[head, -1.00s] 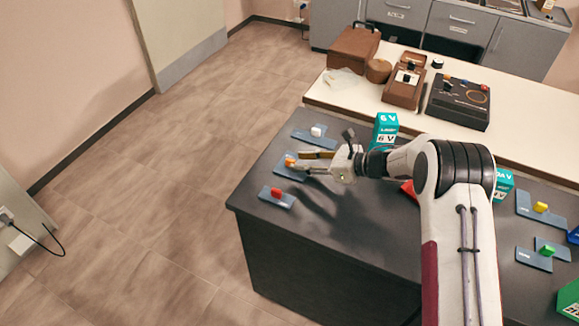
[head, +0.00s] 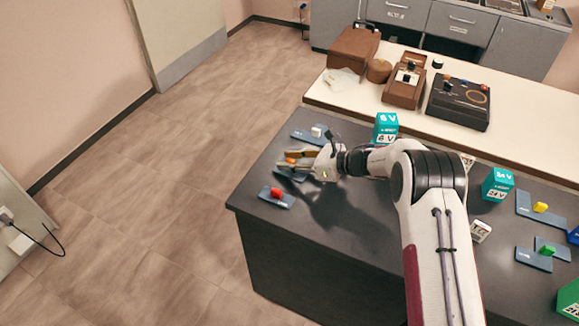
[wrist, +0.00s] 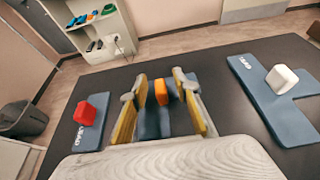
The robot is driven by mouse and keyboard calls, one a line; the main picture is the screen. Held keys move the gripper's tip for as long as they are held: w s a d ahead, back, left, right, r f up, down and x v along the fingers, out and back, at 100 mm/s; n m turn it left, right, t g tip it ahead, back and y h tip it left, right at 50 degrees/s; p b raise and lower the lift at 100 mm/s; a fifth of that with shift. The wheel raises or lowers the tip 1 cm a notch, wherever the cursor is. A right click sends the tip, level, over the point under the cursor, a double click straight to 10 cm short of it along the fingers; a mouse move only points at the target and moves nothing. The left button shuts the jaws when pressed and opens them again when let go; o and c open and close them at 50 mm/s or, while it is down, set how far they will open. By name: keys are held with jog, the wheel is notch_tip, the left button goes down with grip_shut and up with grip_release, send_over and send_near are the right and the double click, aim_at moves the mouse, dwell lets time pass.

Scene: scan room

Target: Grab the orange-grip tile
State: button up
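The orange-grip tile is a flat blue-grey tile (wrist: 151,126) with a small upright orange block (wrist: 161,92). It lies on the dark bench top near the left edge; in the head view its orange block (head: 291,160) shows by my fingers. My gripper (head: 292,159) is open, with its yellowish fingers level and pointing left. In the wrist view my gripper (wrist: 159,80) has one finger on each side of the orange block, with visible gaps. Part of the tile is hidden by my fingers and the gripper body.
A red-grip tile (wrist: 87,110) lies to the left and a white-grip tile (wrist: 276,95) to the right in the wrist view. A teal 6 V block (head: 386,127) stands behind my wrist. Yellow-grip (head: 540,208) and green-grip (head: 546,251) tiles lie at the right.

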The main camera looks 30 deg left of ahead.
aim_at(290, 159)
grip_shut()
jog(key=shift+r, duration=0.15)
jog(key=shift+r, duration=4.85)
